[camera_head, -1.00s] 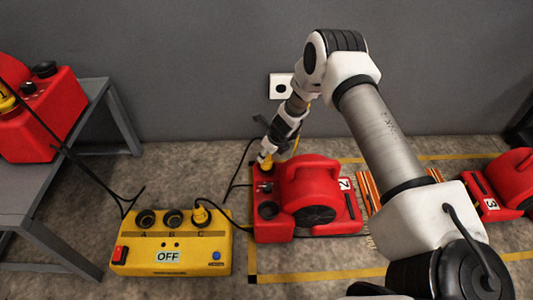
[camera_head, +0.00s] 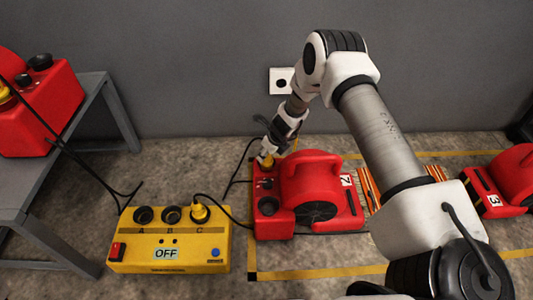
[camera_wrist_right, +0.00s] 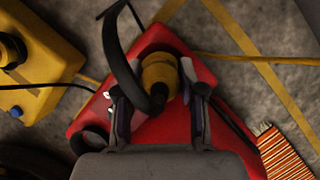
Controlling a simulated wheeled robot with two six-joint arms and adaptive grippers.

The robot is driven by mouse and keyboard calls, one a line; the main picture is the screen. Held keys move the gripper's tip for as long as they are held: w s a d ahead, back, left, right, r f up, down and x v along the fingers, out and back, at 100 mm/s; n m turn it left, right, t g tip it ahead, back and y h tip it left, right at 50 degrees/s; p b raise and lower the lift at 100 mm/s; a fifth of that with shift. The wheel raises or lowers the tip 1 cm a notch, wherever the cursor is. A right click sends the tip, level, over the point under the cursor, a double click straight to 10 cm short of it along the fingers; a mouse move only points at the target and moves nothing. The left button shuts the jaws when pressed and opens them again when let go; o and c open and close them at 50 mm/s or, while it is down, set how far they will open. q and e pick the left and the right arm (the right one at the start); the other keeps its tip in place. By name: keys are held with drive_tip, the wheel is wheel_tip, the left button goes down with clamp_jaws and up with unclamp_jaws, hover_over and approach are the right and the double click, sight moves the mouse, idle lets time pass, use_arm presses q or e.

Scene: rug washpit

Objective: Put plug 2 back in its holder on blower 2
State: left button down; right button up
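Blower 2 (camera_head: 318,180), red with a "2" label, stands on the floor at the centre of the head view; its red top also shows in the right wrist view (camera_wrist_right: 215,130). Yellow plug 2 (camera_wrist_right: 160,75) stands at its far left corner, its black cable looping over it. It is small in the head view (camera_head: 267,162). A dark ring shows around the plug's far side; how deep it sits in the holder is hidden. My right gripper (camera_wrist_right: 160,98) has its fingers apart on either side of the plug, with visible gaps. My left gripper is not in view.
A yellow power box (camera_head: 170,255), reading OFF, stands left of the blower with a plug in socket C. A grey bench (camera_head: 75,140) carries another red blower (camera_head: 45,110). Blower 3 (camera_head: 500,185) stands at right. Black cables cross the floor.

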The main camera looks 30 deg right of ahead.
drive_tip(key=o, duration=0.3)
drive_tip(key=shift+o, duration=0.2)
drive_tip(key=v, duration=0.7)
drive_tip(key=shift+r, duration=0.2)
drive_tip(key=shift+s, duration=0.1)
